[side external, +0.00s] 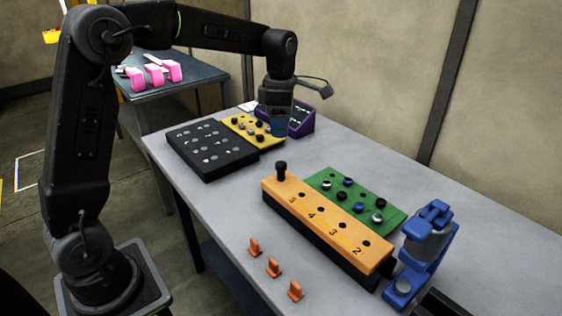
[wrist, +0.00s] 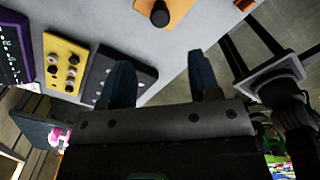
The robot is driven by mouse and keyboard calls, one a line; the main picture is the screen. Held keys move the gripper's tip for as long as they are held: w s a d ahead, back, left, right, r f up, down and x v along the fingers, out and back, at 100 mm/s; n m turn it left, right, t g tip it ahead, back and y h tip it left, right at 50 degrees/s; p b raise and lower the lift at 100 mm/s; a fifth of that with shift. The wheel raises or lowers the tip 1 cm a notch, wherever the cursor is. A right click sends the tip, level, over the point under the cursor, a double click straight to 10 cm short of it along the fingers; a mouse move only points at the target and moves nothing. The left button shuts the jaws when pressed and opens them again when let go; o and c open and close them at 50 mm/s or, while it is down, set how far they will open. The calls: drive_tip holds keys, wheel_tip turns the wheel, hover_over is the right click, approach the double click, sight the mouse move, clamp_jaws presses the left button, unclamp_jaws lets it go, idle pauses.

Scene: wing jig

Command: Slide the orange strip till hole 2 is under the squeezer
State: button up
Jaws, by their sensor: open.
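The orange strip (side external: 325,225) lies on a long black base on the table, with holes marked 5, 4, 3 and 2 running from its far left end to its near right end. A black knob (side external: 281,170) stands upright at the end by number 5; the knob (wrist: 159,14) also shows at the top of the wrist view. The blue squeezer (side external: 428,245) stands just past the end by number 2, and hole 2 is short of it. My gripper (wrist: 163,85) is open and empty, above the table's far part; it also shows in the side view (side external: 279,125), apart from the strip.
A green tray (side external: 335,184) with several pegs lies behind the strip. Three small orange clips (side external: 273,267) stand in front. A black block (side external: 205,150), a yellow tray (side external: 240,124) and a purple device (side external: 301,120) sit at the far end. Table between them and the strip is clear.

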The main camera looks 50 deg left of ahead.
sight(281, 163)
wheel_tip(281, 163, down, 11)
drive_tip(key=shift+f, duration=0.1)
drive_tip(key=shift+c, duration=0.2)
clamp_jaws()
idle(0.6)
